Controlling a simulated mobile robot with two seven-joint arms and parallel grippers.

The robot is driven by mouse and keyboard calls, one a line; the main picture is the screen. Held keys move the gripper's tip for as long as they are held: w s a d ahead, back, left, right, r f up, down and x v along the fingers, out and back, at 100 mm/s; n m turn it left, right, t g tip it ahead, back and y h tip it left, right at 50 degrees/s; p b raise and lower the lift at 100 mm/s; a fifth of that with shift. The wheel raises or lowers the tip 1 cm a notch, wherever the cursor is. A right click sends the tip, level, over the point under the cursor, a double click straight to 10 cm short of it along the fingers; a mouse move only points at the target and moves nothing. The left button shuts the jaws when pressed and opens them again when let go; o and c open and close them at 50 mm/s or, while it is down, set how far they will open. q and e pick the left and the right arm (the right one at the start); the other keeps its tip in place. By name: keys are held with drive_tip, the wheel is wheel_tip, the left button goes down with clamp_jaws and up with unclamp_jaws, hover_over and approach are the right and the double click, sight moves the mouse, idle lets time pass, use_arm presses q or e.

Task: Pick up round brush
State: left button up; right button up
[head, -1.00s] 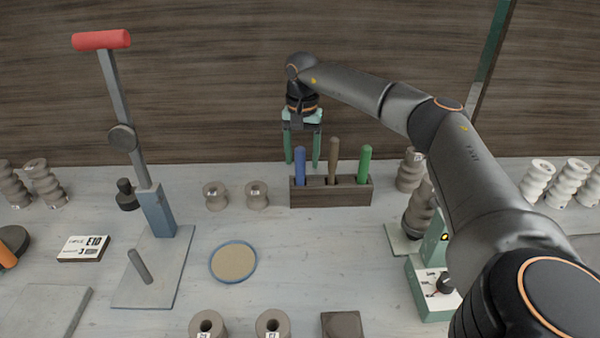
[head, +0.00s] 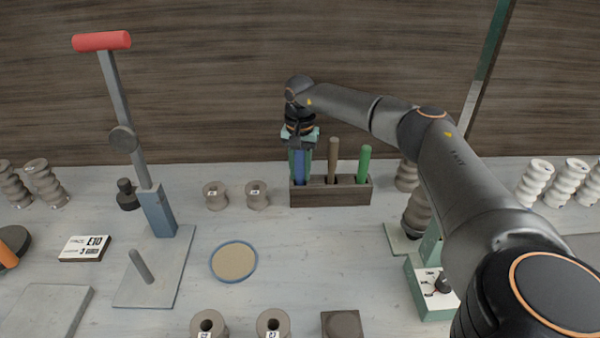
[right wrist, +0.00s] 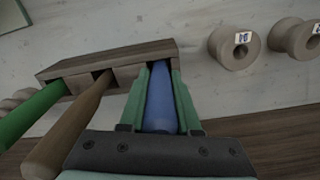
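A blue handle (head: 300,172) stands upright in the left slot of a dark wooden holder (head: 331,195). Beside it stand a brown handle (head: 333,158) and a green handle (head: 363,163). The lower ends of all three are hidden in the holder, so I cannot tell by shape which is the round brush. My right gripper (head: 300,170) points down over the blue handle, with its green fingers closed in on both sides. In the right wrist view the blue handle (right wrist: 160,103) lies between the fingers, which appear to touch it. My left gripper is not in view.
Two clay spools (head: 257,195) stand left of the holder. A round sand-coloured dish (head: 233,262) lies in front. A lever press with a red grip (head: 102,41) stands at the left. A green-and-white device (head: 432,290) stands at the right under my arm.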

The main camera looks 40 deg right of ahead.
clamp_jaws()
wheel_tip(320, 180, up, 10)
idle(0.7)
